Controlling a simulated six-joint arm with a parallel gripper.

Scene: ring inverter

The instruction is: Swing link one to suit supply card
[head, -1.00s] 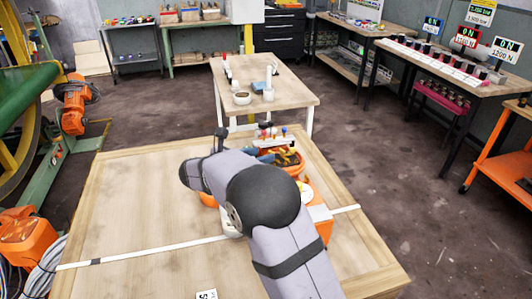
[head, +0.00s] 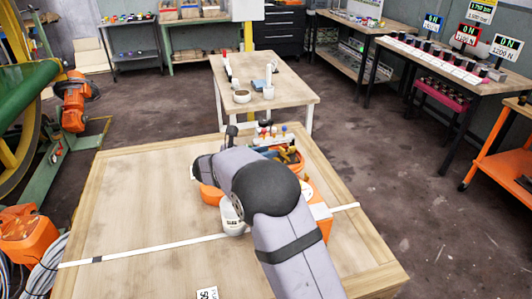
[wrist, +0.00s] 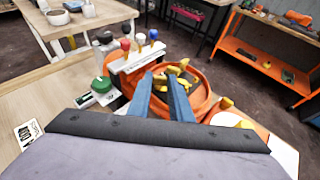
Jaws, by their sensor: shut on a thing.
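The orange round inverter housing (wrist: 209,104) stands on the wooden bench and holds several yellow links inside its ring. My gripper (wrist: 162,76), with two blue fingers, reaches into the ring and is shut on a yellow link (wrist: 173,72), mostly hidden between the fingertips. Which numbered link it is, I cannot tell. In the head view the housing (head: 291,155) is partly covered by my arm. A white supply card (wrist: 28,133) lies left of the housing in the wrist view; its print is too small to read surely.
A white block (wrist: 137,54) with red, blue and white knobs stands beside the ring. A green-capped part (wrist: 102,85) is close to my fingers' left. A white strip (head: 150,248) crosses the bench (head: 130,200); its left side is clear.

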